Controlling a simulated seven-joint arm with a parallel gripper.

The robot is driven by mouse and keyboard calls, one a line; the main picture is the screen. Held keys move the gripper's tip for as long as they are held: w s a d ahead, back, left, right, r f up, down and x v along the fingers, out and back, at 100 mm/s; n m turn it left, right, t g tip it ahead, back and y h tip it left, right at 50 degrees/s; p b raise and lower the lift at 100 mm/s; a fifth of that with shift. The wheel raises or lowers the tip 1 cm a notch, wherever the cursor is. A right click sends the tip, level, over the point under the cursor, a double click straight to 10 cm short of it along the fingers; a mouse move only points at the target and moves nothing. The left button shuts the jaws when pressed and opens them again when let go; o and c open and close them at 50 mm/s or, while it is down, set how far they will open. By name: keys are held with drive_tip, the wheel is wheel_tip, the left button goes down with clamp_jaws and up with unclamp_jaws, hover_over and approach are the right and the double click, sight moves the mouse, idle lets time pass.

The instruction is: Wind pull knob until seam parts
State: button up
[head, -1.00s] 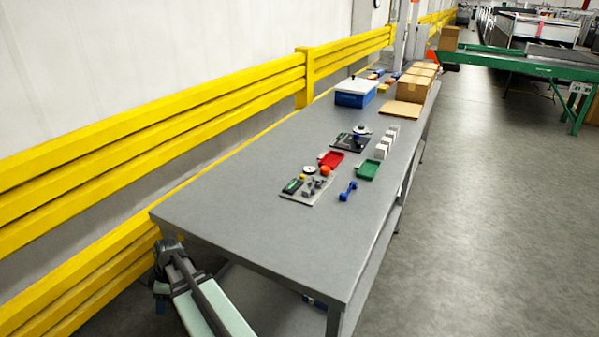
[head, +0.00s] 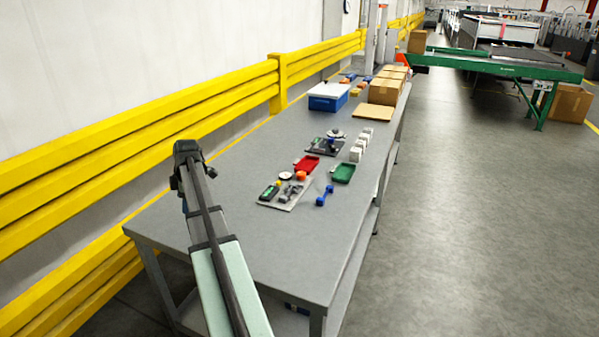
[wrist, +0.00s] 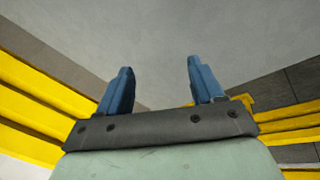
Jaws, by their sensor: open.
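A light grey plate (head: 272,205) lies on the table and carries a small green-and-black unit (head: 269,191), grey clamp-like parts (head: 290,190) and a pale round disc (head: 285,176). An orange round piece (head: 301,176) shows at its far right corner. Which part is the pull knob is too small to tell, and no seam can be made out. In the wrist view my gripper (wrist: 160,68) is open, its two blue fingers wide apart with nothing between them. In the head view my arm rises over the table's near left end, well short of the plate.
A blue dumbbell-shaped piece (head: 325,195), red tray (head: 307,164), green tray (head: 344,173), dark plate (head: 322,148) and white blocks (head: 357,151) stand close by. Farther back are a blue box (head: 328,103) and cartons (head: 384,93). A yellow rail (head: 230,94) runs along the left. The near tabletop (head: 285,255) is bare.

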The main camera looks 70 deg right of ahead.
drive_tip(key=s+d+r+g+h, duration=0.15)
drive_tip(key=s+d, duration=0.25)
drive_tip(key=d, duration=0.5)
drive_tip(key=s+d+r+g+h, duration=0.15)
drive_tip(key=s+d, duration=0.25)
drive_tip(key=d, duration=0.5)
drive_tip(key=m+g, duration=0.2)
drive_tip(key=g, duration=0.2)
approach(301, 173)
drive_tip(key=x, duration=0.8)
drive_tip(key=shift+s+d+f, duration=0.1)
drive_tip(key=shift+f, duration=0.15)
drive_tip(key=c, duration=1.1)
drive_tip(key=shift+o, duration=0.2)
